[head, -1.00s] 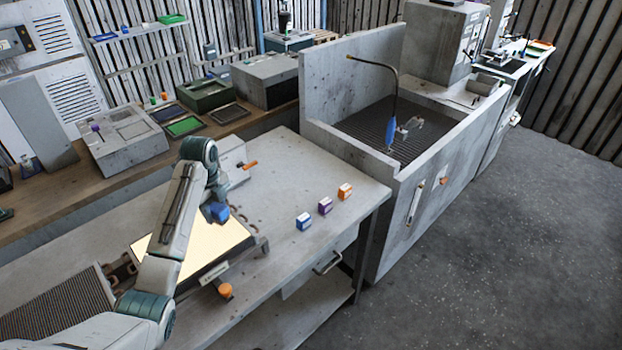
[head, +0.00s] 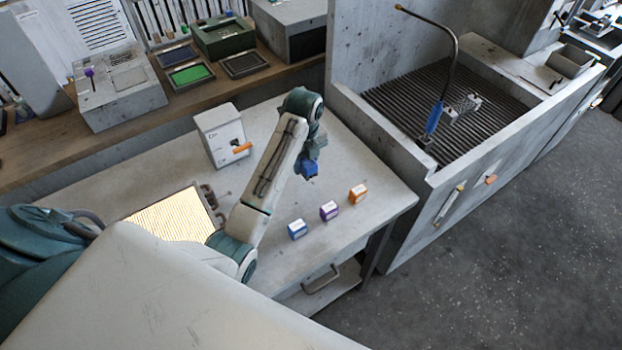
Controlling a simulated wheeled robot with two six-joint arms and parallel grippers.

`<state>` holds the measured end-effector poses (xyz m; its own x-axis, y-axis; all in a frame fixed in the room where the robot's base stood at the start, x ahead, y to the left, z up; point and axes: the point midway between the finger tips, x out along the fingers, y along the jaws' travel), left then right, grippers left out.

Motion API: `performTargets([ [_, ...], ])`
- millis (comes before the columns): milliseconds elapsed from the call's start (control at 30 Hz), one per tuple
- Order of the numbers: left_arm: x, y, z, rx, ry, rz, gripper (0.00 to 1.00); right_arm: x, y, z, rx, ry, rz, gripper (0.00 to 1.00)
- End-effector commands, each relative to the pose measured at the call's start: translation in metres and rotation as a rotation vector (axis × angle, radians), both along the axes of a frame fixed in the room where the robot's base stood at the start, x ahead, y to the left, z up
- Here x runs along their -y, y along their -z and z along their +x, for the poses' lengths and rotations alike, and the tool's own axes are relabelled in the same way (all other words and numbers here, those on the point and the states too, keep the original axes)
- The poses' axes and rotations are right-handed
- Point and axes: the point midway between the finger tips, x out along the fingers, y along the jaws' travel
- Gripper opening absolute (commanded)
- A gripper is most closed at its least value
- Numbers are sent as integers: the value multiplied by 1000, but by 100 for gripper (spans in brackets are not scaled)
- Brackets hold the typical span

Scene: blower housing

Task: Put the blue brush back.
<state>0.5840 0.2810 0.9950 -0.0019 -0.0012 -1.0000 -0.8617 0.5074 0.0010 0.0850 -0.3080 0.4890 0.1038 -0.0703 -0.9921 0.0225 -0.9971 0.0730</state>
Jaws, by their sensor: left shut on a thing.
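My left gripper (head: 312,154) is shut on the blue brush (head: 307,169), which hangs below it over the grey table. The brush's lower side and any bristles are too small to make out. Below and in front of it, a small blue-and-white block (head: 297,229) stands on the table. It is first in a row with a purple-and-white block (head: 329,210) and an orange-and-white block (head: 358,194). The brush is apart from all of them. My right gripper is not in view.
A lit panel (head: 172,217) lies on the table at left, and a grey box with an orange handle (head: 222,138) stands behind. A walled sink with a grating (head: 400,105) and a blue-handled hose (head: 433,118) is at right. The table's right end is mostly clear.

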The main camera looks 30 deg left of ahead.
Motion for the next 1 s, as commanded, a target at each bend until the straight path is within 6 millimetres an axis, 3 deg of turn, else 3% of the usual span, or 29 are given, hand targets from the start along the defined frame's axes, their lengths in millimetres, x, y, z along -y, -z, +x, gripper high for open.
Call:
performTargets([
  [33, 0, 11, 0, -3, 0, -1, 9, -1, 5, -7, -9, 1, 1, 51],
  [200, 0, 31, 0, -2, 0, -1, 9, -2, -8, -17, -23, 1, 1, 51],
  [533, 0, 72, 0, -3, 0, -2, 9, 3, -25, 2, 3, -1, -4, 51],
  [967, 0, 82, 0, -1, 0, -1, 9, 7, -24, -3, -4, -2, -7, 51],
  [1000, 0, 81, 0, -1, 0, -1, 46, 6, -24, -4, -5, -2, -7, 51],
])
